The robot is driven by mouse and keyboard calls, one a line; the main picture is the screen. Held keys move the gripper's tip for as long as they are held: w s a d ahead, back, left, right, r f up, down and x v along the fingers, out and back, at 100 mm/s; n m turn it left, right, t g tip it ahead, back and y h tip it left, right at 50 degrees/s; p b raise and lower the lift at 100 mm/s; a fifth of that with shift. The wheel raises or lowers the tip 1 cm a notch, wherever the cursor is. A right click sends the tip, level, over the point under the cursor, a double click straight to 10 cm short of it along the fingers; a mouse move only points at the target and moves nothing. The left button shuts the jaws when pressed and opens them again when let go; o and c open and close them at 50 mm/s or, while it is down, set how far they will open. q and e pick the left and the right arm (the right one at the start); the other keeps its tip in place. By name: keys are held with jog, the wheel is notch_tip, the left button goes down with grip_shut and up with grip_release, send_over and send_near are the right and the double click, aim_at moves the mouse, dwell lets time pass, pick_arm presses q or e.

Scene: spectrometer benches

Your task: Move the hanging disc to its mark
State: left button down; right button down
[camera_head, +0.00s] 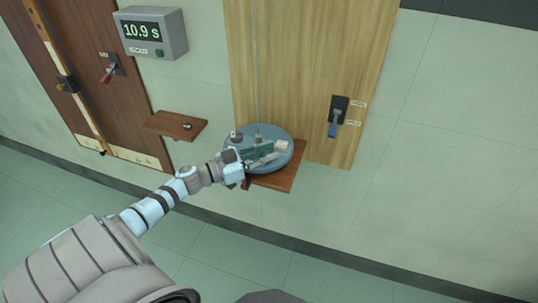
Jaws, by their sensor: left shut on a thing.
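The blue-grey disc (285,136) hangs on a thin wire in front of the pale wooden board (310,60). It is above or against a small brown shelf (285,180); any gap is hard to tell. Small fittings, including a whitish block (281,145), show on its face. My left gripper (262,155) reaches in from the lower left, overlaps the disc's front and is shut on it. The fingers cover part of the face, so the exact grip point is unclear. I cannot make out the mark. My right gripper is out of view.
A timer box (152,32) reads 10.9 s. A dark board (90,70) at left carries a red-handled lever (108,73). A blue-handled lever (334,122) sits right of the disc. The wall farther right is bare.

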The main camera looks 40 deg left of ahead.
pick_arm(q)
jog(key=c, duration=1.5)
grip_release()
jog(key=shift+o, duration=0.2)
jog(key=v, duration=1.2)
jog(key=shift+a, duration=0.2)
